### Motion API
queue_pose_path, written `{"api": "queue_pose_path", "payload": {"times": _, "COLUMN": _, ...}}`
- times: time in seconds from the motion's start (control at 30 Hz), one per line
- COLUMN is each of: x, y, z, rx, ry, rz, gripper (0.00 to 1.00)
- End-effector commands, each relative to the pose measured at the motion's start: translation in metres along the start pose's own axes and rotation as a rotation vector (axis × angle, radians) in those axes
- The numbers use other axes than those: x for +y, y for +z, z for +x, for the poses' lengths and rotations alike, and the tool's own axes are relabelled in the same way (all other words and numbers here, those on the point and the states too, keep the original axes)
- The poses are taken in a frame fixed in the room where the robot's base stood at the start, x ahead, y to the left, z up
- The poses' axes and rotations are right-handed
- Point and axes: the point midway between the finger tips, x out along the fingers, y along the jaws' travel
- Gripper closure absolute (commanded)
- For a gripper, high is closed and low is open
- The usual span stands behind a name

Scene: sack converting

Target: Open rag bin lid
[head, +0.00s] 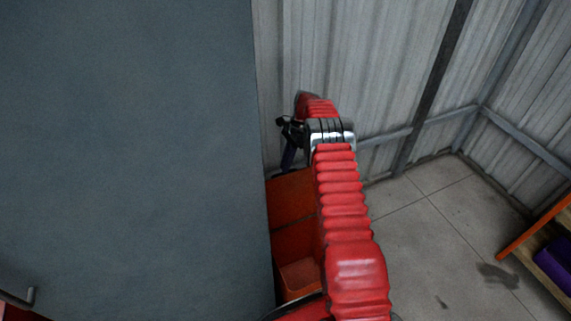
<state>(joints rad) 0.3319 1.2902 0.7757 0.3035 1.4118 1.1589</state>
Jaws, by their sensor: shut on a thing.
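The orange-red rag bin (292,196) shows in the head view as a narrow strip between the large grey panel and my red arm. Its upper face looks flat, with a lower orange part (299,277) below. My gripper (289,140) is a small dark shape at the arm's far end, just above the bin's back edge. It is shut on the lid, though the exact grip point is too small and dark to make out. My arm hides the bin's right side, and I cannot tell how far the lid is raised.
A large dark grey panel (130,150) fills the left, close to the bin, with a handle (20,298) low down. Corrugated metal walls (360,60) stand behind. Concrete floor (430,230) is clear at right, up to an orange-edged shelf (530,228) holding a purple thing (556,263).

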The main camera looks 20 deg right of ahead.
Motion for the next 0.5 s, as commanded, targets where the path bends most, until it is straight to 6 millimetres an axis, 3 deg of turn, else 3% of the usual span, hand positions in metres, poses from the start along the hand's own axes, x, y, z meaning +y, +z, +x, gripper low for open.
{"api": "queue_pose_path", "payload": {"times": 0.03, "x": 0.0179, "y": -0.0201, "z": 0.0356, "rx": 0.005, "ry": 0.06, "rz": 0.027, "gripper": 1.0}}
{"api": "queue_pose_path", "payload": {"times": 0.2, "x": 0.0173, "y": -0.0178, "z": 0.0364, "rx": 0.005, "ry": 0.061, "rz": 0.024, "gripper": 1.0}}
{"api": "queue_pose_path", "payload": {"times": 0.23, "x": 0.0172, "y": -0.0174, "z": 0.0365, "rx": 0.005, "ry": 0.061, "rz": 0.023, "gripper": 0.88}}
{"api": "queue_pose_path", "payload": {"times": 0.5, "x": 0.0168, "y": -0.0155, "z": 0.0371, "rx": 0.006, "ry": 0.062, "rz": 0.02, "gripper": 0.7}}
